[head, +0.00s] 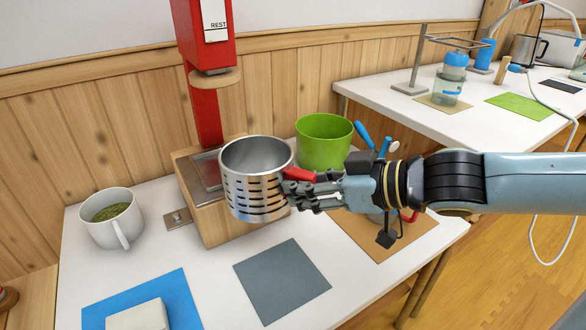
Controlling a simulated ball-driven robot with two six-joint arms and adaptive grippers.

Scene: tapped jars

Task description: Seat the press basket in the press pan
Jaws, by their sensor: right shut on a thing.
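The press basket (250,190) is a slotted metal cylinder, held upright near the middle of the head view. My right gripper (292,190) comes in from the right and is shut on the basket's right side, by a red tab (298,174). The press pan (207,172) is a shallow grey metal tray on a wooden block (212,222) under the red press (203,60). The basket overlaps the pan's right part and the block in the picture. The gap between the basket's bottom and the pan cannot be told. My left gripper is out of view.
A mug with green contents (112,215) stands left. A green bucket (323,142) is behind the basket. A grey mat (281,281) lies bare in front. A pale block (138,316) sits on a blue mat (180,300). The press's round wooden plate (213,80) hangs above.

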